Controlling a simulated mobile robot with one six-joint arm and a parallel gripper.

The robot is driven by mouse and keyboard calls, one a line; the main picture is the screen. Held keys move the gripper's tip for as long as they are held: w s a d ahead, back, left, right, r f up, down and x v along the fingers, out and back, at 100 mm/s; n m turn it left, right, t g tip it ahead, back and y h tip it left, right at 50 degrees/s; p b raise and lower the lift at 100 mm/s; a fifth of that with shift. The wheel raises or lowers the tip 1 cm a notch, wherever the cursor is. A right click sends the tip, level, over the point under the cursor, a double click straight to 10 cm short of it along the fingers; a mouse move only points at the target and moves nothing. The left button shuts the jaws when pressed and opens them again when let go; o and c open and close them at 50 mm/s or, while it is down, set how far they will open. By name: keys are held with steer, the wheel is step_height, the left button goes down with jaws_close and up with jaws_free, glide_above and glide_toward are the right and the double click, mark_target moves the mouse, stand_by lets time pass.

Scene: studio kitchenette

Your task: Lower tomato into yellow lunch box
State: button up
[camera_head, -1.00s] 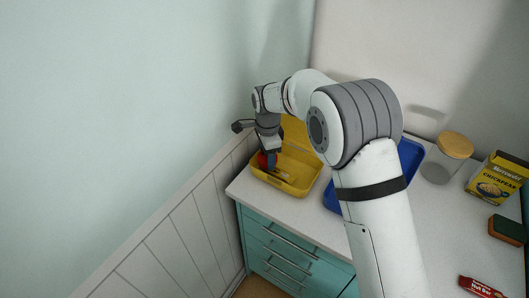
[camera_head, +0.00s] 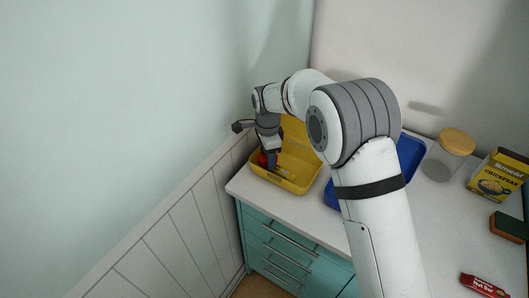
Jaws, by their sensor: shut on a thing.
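The yellow lunch box (camera_head: 299,186) stands open on the left end of the counter, its lid raised at the back. My gripper (camera_head: 270,165) points down inside the box's left part. It is shut on the red tomato (camera_head: 262,160), which shows only as a small patch beside the fingers. The fingers hide most of the tomato, and I cannot tell whether it touches the box floor. Something small and pale lies in the box to the right of the fingers, too small to make out.
Further right are a glass jar with a wooden lid (camera_head: 455,143), a yellow chickpeas box (camera_head: 495,178), a sponge (camera_head: 508,227) and a red nut bar (camera_head: 482,286). A wall borders the counter's left side.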

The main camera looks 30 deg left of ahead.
steer(key=o, duration=1.1)
step_height(320, 180, up, 8)
steer(key=shift+f+b, duration=0.1)
steer(key=shift+b, duration=0.75)
